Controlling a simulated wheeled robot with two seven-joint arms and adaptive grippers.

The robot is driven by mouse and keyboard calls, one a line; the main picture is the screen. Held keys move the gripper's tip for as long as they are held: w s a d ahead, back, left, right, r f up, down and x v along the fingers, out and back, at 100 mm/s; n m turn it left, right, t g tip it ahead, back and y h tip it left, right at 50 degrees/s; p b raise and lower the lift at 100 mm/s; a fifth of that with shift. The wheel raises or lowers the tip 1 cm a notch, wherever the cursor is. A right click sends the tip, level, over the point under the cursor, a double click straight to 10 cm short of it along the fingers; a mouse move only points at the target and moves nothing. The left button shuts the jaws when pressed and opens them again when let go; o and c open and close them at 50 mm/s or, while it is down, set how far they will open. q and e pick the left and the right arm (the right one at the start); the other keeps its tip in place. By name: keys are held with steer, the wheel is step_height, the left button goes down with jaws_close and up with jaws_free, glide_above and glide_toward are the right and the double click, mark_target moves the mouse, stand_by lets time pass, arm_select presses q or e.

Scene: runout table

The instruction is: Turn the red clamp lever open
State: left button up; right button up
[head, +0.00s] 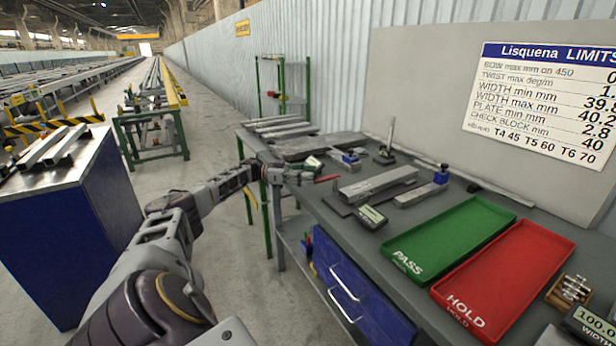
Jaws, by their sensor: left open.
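The red clamp lever (327,178) shows as a short red bar near the left edge of the grey workbench (405,232), pointing right. My left arm reaches in from the left, and my left gripper (304,177) is at the lever's left end. The gripper is open. Its fingers are small and dark here, so I cannot tell whether they touch the lever or are around it. The clamp body under the lever is hidden or too small to make out. My right gripper is not in view.
A grey bar (378,183) lies right of the lever, with a digital gauge (371,216) in front. A green PASS tray (455,240) and red HOLD tray (508,278) lie further right. Metal stock (318,145) lies behind. A blue cabinet (60,235) stands left.

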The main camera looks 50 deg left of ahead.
arm_select(q)
steer(key=shift+r, duration=0.1)
steer(key=v, duration=0.7)
steer(key=shift+a, duration=0.15)
stand_by(0.3)
steer(key=shift+s, duration=0.15)
steer(key=shift+f, duration=0.25)
